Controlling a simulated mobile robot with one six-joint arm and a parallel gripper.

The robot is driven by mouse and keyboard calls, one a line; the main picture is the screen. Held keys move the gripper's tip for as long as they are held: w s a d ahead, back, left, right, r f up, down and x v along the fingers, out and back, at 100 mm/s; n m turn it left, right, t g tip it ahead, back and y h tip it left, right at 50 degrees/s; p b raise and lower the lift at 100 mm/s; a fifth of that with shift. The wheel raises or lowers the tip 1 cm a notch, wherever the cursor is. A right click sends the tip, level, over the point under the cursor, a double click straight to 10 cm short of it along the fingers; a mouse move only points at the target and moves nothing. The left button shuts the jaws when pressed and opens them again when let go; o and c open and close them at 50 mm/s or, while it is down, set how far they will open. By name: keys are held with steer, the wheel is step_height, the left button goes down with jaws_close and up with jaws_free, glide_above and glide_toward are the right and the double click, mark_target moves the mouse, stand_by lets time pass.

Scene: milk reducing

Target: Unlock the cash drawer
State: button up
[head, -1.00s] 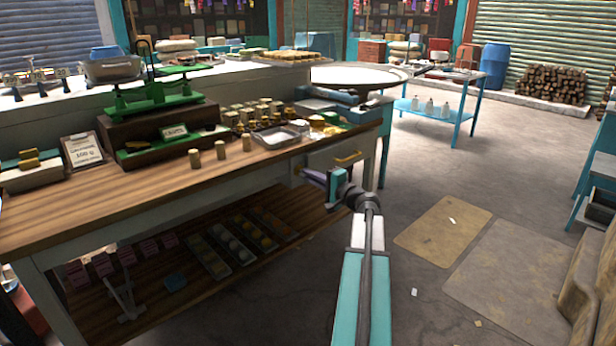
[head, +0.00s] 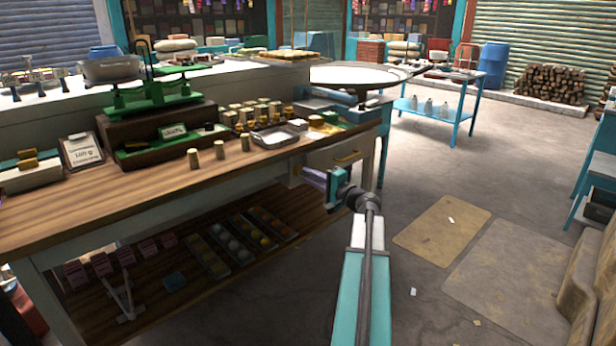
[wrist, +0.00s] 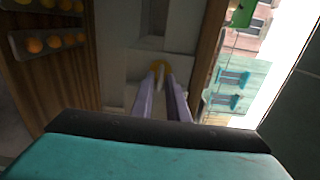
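The cash drawer (head: 336,157), a pale front with a yellow handle (head: 347,156), is under the right end of the wooden counter and looks shut. My gripper (head: 303,174) is at the counter's side, just left of and below the drawer front, with its purple fingers pointing left. A small yellow round piece, perhaps the lock or a key (wrist: 157,64), shows at the fingertips in the wrist view. A pale sliver lies between the fingers there. The fingers are a little apart, and I cannot tell whether they grip it.
The counter top (head: 130,190) holds a green scale (head: 150,95), weights and a metal tray (head: 276,138). Trays of round goods (head: 230,245) lie on the shelf below.

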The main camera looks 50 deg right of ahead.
steer(key=s+a, duration=0.1)
steer(key=s, duration=1.2)
steer(key=shift+s, duration=0.15)
steer(key=shift+r, duration=0.1)
